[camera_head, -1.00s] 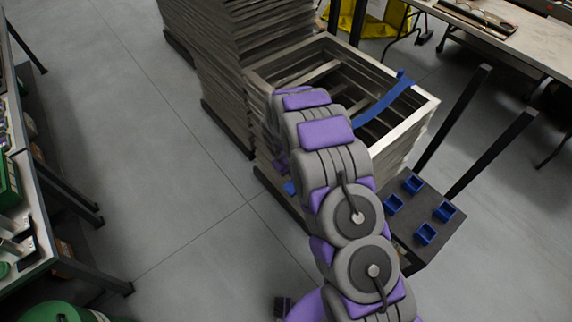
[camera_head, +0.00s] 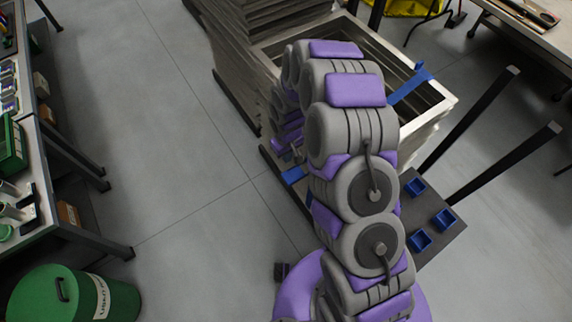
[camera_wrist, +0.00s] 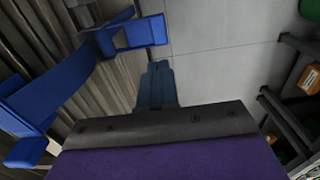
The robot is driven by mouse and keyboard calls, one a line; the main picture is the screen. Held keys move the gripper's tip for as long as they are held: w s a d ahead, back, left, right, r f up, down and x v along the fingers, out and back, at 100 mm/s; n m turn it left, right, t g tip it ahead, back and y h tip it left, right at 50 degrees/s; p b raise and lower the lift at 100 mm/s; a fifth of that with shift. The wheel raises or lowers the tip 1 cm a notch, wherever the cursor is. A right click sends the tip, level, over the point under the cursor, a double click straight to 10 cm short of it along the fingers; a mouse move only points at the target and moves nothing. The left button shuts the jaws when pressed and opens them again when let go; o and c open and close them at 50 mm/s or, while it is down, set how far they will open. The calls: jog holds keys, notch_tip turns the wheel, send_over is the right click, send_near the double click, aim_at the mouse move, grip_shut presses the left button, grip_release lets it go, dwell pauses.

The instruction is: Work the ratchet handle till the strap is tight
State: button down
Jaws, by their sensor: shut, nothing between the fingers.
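A blue strap (camera_head: 412,84) lies over the right rim of the open wooden frame stack. In the wrist view, a wide blue strap (camera_wrist: 52,88) runs along the slatted side at left. It leads to a blue bracket-like part (camera_wrist: 138,32), which may be the ratchet handle. Another blue piece (camera_wrist: 26,152) shows at lower left. My gripper (camera_wrist: 159,68) is shut and empty, with its fingertips just below and right of the bracket; contact cannot be told. In the head view my arm hides the fingers; a blue part (camera_head: 293,174) shows low beside the stack.
The stack's light wooden rim (camera_head: 440,101) stands behind my arm. A workbench (camera_head: 62,225) and green bin (camera_head: 75,295) are at left. Floor between is clear.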

aim_at(287, 176)
notch_tip(287, 176, down, 14)
jog(key=shift+r+b, duration=0.25)
jog(key=shift+b, duration=0.65)
